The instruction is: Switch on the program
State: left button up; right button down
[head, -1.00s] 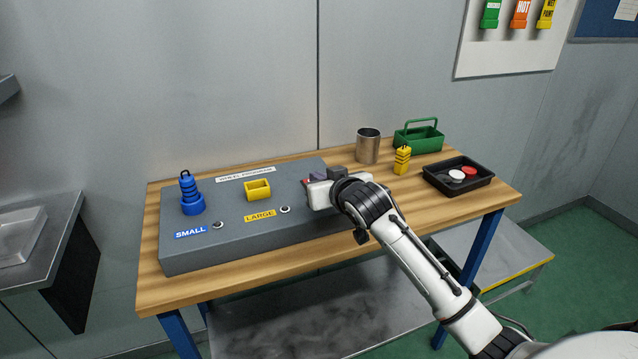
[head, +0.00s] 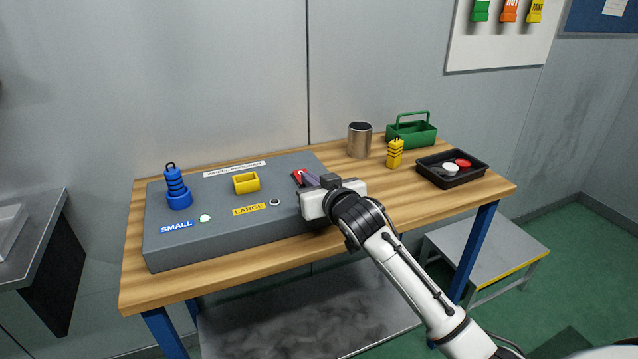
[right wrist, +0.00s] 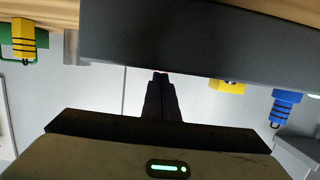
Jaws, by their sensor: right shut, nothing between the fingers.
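The grey wheel-program panel (head: 225,225) lies on the wooden table. A blue spindle (head: 174,185) stands in a blue holder at its left, above the SMALL label (head: 176,227). A yellow, empty-looking holder (head: 246,182) is above the LARGE label (head: 249,209). The SMALL lamp (head: 205,218) glows pale green; the LARGE lamp (head: 275,202) looks unlit. A red switch plate (head: 297,175) shows at the panel's right, partly hidden by my right gripper (head: 306,180). That gripper is shut and empty, its fingertips beside the switch; contact is unclear. My left gripper is not in view.
A yellow spindle (head: 395,154), a steel cup (head: 359,140), a green carrier (head: 411,131) and a black tray (head: 452,178) with red and white discs stand on the table's right. The table front right of the panel is clear except for my arm.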

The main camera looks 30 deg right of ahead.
jog(key=shift+a+r, duration=0.1)
jog(key=shift+r, duration=0.1)
notch_tip(320, 180, up, 4)
jog(key=p, duration=0.4)
jog(key=shift+s+f, duration=0.1)
jog(key=shift+f, duration=0.05)
jog(key=f+b+v, duration=0.1)
jog(key=v, duration=0.9)
jog(key=shift+s, duration=0.25)
jog(key=shift+f, duration=0.1)
